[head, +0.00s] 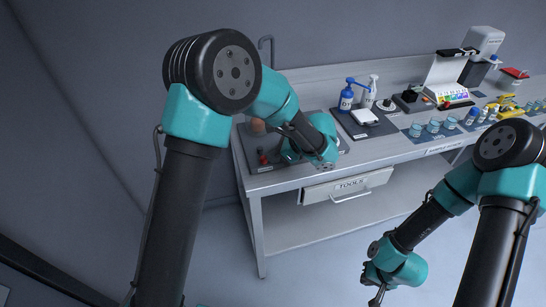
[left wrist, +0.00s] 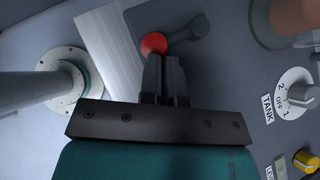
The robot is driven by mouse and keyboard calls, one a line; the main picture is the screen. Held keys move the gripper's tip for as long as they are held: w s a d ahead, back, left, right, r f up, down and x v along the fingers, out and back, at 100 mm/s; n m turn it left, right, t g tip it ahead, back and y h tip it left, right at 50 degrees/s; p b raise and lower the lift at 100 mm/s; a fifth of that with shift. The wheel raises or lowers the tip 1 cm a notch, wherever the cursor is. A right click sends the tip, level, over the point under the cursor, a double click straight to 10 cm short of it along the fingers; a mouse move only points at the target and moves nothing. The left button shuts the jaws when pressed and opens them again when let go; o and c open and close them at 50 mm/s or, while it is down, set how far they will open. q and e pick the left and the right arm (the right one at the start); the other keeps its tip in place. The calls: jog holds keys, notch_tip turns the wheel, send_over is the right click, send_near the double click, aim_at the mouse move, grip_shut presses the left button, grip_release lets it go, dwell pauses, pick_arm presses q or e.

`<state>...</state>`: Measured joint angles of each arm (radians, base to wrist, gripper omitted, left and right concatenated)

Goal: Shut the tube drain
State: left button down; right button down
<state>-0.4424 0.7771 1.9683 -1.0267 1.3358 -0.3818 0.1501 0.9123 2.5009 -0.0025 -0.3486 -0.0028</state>
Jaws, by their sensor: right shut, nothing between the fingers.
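A drain lever with a red ball knob (left wrist: 153,43) and a dark arm (left wrist: 190,30) lies on the grey panel in the left wrist view. A red knob (head: 262,158) also shows on the panel at the bench's left end in the head view. My left gripper (left wrist: 166,58) has its fingers together, with their tips right at the red knob; they partly overlap its lower edge, and I cannot tell whether they touch. In the head view my left arm hides its fingers. My right gripper (head: 376,297) is shut and empty, low in front of the bench.
A TANK dial (left wrist: 294,97), a yellow knob (left wrist: 307,161) and a clear vessel (left wrist: 290,22) are to the right. Bottles (head: 347,98) and beakers (head: 433,127) stand farther along the bench (head: 370,150).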

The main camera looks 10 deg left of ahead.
pick_arm(q)
jog(key=shift+w+d, duration=0.15)
jog(key=shift+d, duration=0.4)
jog(key=d, duration=0.1)
jog(key=d+r, duration=0.1)
jog(key=d, duration=0.1)
jog(key=shift+d, duration=0.3)
jog(key=v, duration=0.9)
jog(key=shift+r, duration=0.25)
jog(key=shift+s+r+h, duration=0.25)
jog(key=shift+r+h, duration=0.1)
jog(key=shift+h, duration=0.15)
